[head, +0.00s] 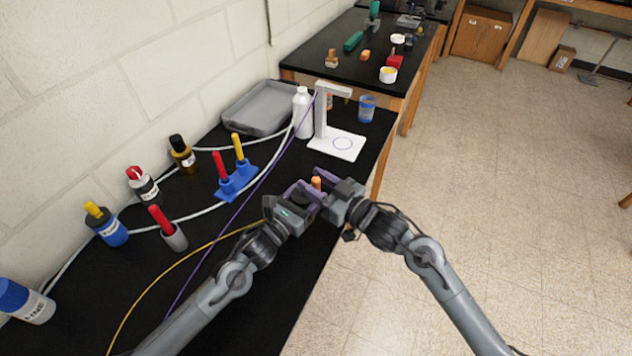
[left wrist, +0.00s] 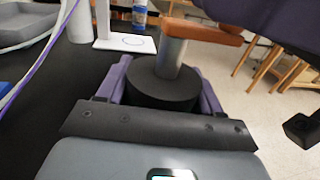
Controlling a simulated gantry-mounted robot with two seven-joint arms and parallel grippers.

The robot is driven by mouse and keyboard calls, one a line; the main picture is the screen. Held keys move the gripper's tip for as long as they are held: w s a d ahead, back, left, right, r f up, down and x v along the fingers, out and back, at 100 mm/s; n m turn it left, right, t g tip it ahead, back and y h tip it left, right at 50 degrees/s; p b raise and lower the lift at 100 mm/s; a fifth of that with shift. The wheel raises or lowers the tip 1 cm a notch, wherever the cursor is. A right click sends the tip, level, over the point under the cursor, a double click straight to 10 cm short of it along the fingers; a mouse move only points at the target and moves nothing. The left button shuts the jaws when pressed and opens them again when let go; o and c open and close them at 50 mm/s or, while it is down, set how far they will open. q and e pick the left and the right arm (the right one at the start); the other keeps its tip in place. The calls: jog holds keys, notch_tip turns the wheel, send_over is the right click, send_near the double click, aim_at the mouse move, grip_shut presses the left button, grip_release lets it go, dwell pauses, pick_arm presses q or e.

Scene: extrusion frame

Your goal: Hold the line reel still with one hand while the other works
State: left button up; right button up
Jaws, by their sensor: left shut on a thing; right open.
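The line reel shows best in the left wrist view as a round black body (left wrist: 160,88) with a grey post and an orange arm (left wrist: 205,32) on top. My left gripper (left wrist: 160,92) is shut on the black body, one purple finger on each side. In the head view my left gripper (head: 303,193) comes in from the left, and only a small orange part (head: 316,183) of the reel shows between the grippers. My right gripper (head: 324,180) is open beside that orange part. One of its purple fingers (left wrist: 275,22) is close above the orange arm; contact cannot be told.
A white stand (head: 336,146), a white bottle (head: 303,112) and a blue-labelled jar (head: 367,109) stand behind the grippers. A grey tray (head: 262,107) lies against the wall. A blue holder (head: 237,181) with red and yellow tools stands left. Cords cross the black bench.

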jog(key=shift+c, duration=0.3)
grip_shut()
jog(key=shift+w+d+g, duration=0.1)
jog(key=shift+g, duration=0.2)
jog(key=n+g+y, duration=0.1)
jog(key=n+g, duration=0.1)
jog(key=g, duration=0.1)
jog(key=w+n+g+y, duration=0.1)
jog(key=n+g+y, duration=0.1)
jog(key=n+g, duration=0.1)
jog(key=n+g+y, duration=0.1)
jog(key=n+g, duration=0.1)
jog(key=g, duration=0.1)
jog(key=shift+w+f+g+y, duration=0.25)
jog(key=shift+w+g+y, duration=0.15)
jog(key=shift+n+g, duration=0.4)
jog(key=shift+w+r, duration=0.1)
jog(key=shift+w, duration=0.05)
